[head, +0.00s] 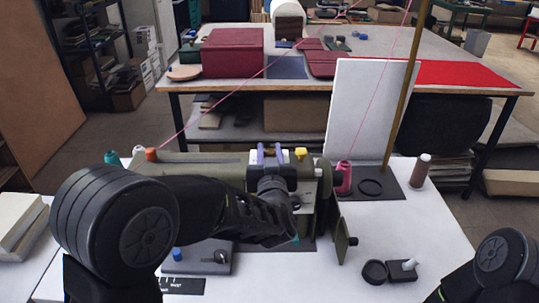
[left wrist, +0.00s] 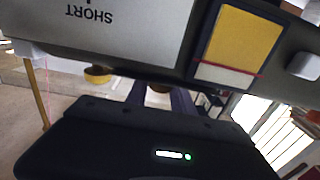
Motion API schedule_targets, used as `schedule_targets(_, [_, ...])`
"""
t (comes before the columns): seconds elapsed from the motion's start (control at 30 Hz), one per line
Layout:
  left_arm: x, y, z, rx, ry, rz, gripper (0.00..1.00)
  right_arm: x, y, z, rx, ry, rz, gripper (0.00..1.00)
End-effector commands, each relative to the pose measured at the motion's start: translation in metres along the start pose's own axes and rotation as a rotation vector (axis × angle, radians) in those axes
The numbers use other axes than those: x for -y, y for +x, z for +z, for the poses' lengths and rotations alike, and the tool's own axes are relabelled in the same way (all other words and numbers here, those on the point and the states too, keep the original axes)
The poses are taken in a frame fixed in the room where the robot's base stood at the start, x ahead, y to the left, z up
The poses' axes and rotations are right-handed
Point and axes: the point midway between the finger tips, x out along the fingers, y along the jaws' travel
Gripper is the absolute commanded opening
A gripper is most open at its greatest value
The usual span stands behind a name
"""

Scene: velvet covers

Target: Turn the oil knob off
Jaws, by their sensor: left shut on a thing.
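The olive-green sewing machine (head: 230,160) stands on the white table. My left gripper (head: 271,152) is at its top, with purple fingers upright and shut on a small part there, which I take for the oil knob. That part is mostly hidden between the fingers; in the left wrist view only a brownish bit of the knob (left wrist: 160,88) shows between the finger tips. A yellow knob (head: 300,153) stands just right of the fingers, apart from them. It also shows in the left wrist view (left wrist: 97,75). My right gripper is out of view.
Thread spools stand at the back left, including an orange one (head: 151,155). A pink spool (head: 343,178) and a brown cone (head: 420,171) stand right of the machine. A tall white board (head: 368,115) rises behind.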

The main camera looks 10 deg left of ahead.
Motion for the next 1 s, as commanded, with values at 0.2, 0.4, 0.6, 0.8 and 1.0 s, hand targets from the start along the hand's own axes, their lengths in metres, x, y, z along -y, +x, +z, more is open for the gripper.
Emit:
schedule_targets(0.2, [0.003, 0.000, 0.006, -0.003, -0.004, 0.137, 0.00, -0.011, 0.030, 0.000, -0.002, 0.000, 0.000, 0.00])
schedule_targets(0.4, [0.004, 0.001, 0.009, -0.006, -0.003, 0.301, 0.00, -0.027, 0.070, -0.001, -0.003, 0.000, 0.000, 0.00])
schedule_targets(0.6, [0.004, 0.001, 0.008, -0.003, 0.000, 0.430, 0.00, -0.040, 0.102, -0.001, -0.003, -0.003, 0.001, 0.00])
schedule_targets(0.8, [0.004, 0.002, 0.005, 0.001, 0.003, 0.549, 0.00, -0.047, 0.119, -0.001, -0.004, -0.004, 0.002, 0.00])
schedule_targets(1.0, [0.004, 0.002, -0.001, 0.003, 0.003, 0.670, 0.00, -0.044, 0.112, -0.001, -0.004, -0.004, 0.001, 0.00])
